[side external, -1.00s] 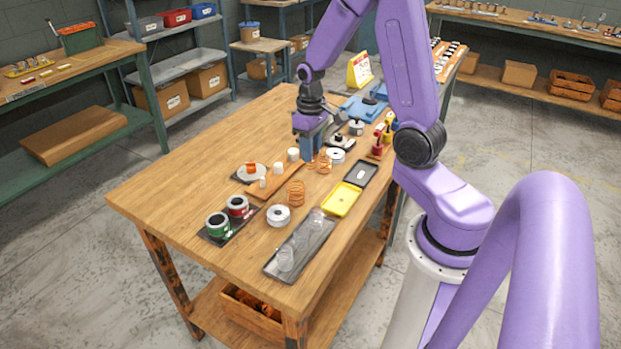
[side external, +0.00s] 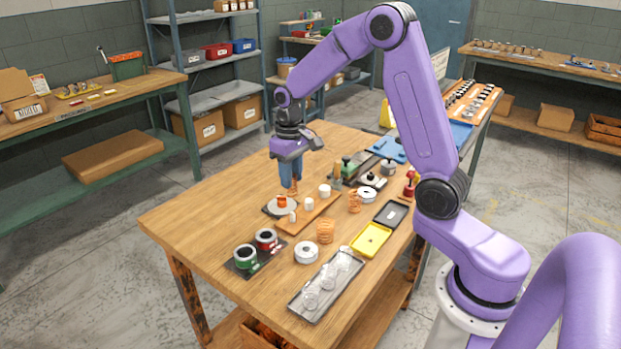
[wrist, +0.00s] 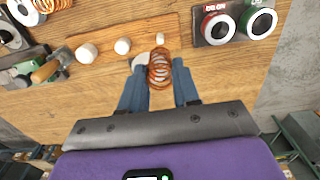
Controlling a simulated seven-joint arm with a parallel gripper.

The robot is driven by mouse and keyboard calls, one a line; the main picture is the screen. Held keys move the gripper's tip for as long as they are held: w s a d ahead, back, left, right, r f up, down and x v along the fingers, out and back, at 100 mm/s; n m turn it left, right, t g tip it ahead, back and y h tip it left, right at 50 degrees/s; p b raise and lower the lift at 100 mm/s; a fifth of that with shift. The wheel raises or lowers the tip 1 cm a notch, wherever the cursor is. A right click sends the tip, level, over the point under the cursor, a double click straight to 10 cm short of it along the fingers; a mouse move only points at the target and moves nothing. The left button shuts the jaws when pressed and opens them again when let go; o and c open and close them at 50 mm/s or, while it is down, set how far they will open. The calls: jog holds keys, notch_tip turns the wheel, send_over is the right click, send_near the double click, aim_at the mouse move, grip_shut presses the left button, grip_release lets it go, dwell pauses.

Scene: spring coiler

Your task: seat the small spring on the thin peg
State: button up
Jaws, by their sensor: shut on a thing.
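A copper coil spring (wrist: 160,72) is between the blue fingers of my gripper (wrist: 160,88) in the wrist view. In the side view my gripper (side external: 291,184) is low over the table, behind the peg board, with the spring (side external: 293,191) at its fingertips. The wooden peg board (side external: 318,206) carries three white pegs of different thickness. The thin peg (side external: 293,216) is at its near left end. It also shows in the wrist view (wrist: 160,38), just beyond the held spring. The spring is apart from the peg.
Two other copper springs, one large (side external: 325,232) and one smaller (side external: 354,202), stand to the right. Red and green spools (side external: 245,257) sit nearer. The table's left part is clear.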

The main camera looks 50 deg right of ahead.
aim_at(292, 192)
jog(key=shift+f, duration=2.65)
jog(key=shift+f, duration=1.85)
dwell(1.2)
jog(key=o, duration=1.2)
jog(key=shift+r, duration=0.1)
jog(key=shift+r, duration=3.15)
